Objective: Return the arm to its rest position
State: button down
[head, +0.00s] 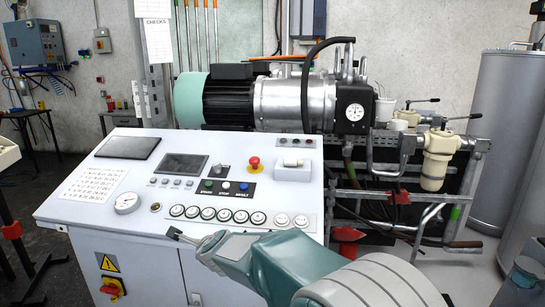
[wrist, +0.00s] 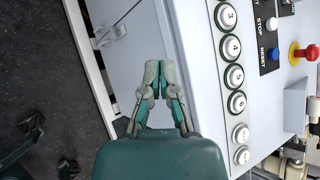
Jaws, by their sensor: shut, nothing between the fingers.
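My gripper (head: 176,235) is at the end of my teal and grey arm, low in the head view. It is over the front edge of a white control console (head: 70,208). In the wrist view my gripper (wrist: 160,70) points up the picture with its two fingertips together and nothing between them. Numbered round buttons (wrist: 233,47) lie to the right of the fingers there, apart from them. I cannot tell the exact height of the fingertips above the console.
The console carries a red emergency stop (head: 254,163), a gauge (head: 127,202) and a row of round buttons (head: 225,215). A motor and pump unit (head: 290,100) stands behind it. Pipes and a filter (head: 437,165) are at right, beside a grey tank (head: 500,110). Dark floor (wrist: 50,80) shows at left.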

jog(key=s+d+r+n+g, duration=0.1)
jog(key=s+d+r+n, duration=0.4)
jog(key=d, duration=0.3)
jog(key=s+d+r+n, duration=0.3)
jog(key=s+d+n, duration=0.3)
jog(key=s+d, duration=0.25)
jog(key=s+d+f+n+g+h, duration=0.2)
jog(key=s+d+f+n+h, duration=0.2)
jog(key=s+d, duration=1.2)
jog(key=s+n+h, duration=0.2)
jog(key=s+n, duration=0.1)
jog(key=n, duration=0.1)
jog(key=shift+d+g, duration=0.4)
